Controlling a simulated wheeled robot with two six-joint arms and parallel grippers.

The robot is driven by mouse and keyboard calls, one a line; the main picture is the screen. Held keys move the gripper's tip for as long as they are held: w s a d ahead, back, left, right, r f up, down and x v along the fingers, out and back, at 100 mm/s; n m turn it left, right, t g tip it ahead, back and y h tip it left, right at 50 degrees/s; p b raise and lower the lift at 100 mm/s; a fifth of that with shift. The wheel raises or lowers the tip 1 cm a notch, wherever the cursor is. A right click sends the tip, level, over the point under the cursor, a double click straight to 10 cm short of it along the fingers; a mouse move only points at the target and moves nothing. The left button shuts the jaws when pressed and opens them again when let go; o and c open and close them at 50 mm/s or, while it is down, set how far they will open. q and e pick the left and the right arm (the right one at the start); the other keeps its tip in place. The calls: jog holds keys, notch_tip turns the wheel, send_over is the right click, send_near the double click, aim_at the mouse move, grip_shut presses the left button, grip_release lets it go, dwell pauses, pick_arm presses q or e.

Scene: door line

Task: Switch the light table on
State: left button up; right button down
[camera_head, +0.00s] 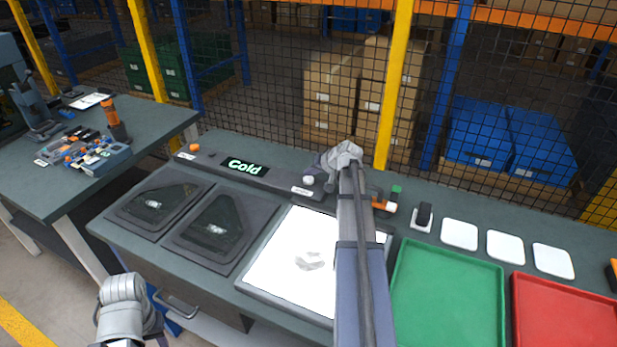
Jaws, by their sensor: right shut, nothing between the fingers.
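The light table (281,266) is a flat panel in a grey frame on the bench, left of my right forearm. Its surface looks bright white, and a small pale, clear-looking piece (309,261) lies on it. Behind it runs a dark control bar (280,176) with a white round knob (308,180) near its right end. My right gripper (326,183) is shut and empty at the right end of this bar, close to the knob. My wrist partly hides that end, so I cannot tell whether the fingers touch anything. My left arm shows at the lower left, but its gripper does not.
Two dark trays (160,203) hold dark parts. To the right are a green tray (447,295), a red tray (565,315) and white pads (459,234). A mesh fence stands behind.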

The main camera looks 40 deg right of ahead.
aim_at(310, 181)
jog(key=shift+r, duration=0.1)
notch_tip(310, 181, up, 5)
jog(key=p, duration=0.5)
dwell(0.3)
dwell(0.7)
